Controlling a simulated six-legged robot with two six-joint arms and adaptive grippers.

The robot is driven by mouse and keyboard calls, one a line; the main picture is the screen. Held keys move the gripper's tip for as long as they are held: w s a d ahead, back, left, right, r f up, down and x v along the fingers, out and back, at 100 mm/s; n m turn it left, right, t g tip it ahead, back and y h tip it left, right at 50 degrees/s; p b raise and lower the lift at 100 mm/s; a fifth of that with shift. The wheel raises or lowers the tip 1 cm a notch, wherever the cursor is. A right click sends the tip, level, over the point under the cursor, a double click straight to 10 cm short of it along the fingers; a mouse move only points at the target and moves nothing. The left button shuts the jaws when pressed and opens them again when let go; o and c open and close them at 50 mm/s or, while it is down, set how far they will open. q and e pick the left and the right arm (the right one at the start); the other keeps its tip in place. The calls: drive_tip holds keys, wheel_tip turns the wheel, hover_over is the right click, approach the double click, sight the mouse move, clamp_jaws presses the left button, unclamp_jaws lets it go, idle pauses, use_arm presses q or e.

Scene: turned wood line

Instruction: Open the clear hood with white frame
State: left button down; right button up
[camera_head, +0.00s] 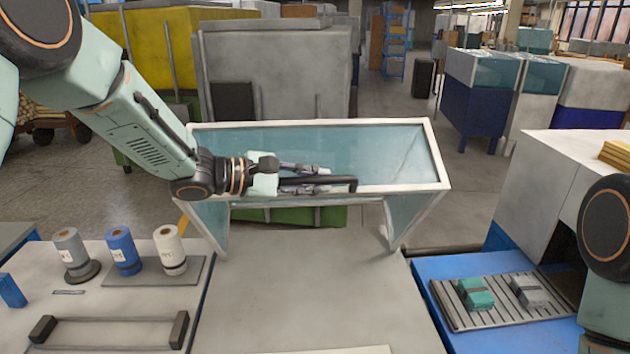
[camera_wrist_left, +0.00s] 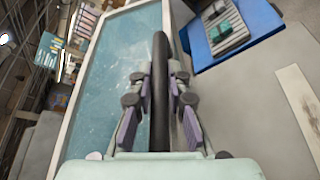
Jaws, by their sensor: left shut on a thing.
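The clear hood with white frame (camera_head: 440,160) stands tilted up at the back of the grey table. Its teal see-through panel (camera_head: 390,150) faces me and its side panels reach down toward the table. A black bar handle (camera_head: 345,181) runs along its front edge. My left gripper (camera_head: 325,180) is shut on the handle, its fingers on either side of the bar. In the left wrist view the handle (camera_wrist_left: 160,80) runs between the fingers, with the hood's panel (camera_wrist_left: 105,85) to the left. My right gripper is not in view; only part of my right arm shows at the right edge.
The grey tabletop (camera_head: 300,290) under the hood is bare. Grey, blue and white spools (camera_head: 122,250) stand on the left bench, near a low black-ended rack (camera_head: 110,332). A slatted tray (camera_head: 460,315) with green and grey blocks lies on a blue surface at right.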

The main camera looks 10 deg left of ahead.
use_arm(q)
drive_tip(key=c, duration=1.3)
unclamp_jaws()
drive_tip(key=shift+f, duration=0.1)
drive_tip(key=v, duration=1.2)
drive_tip(key=shift+w, duration=0.1)
drive_tip(key=shift+a, duration=0.1)
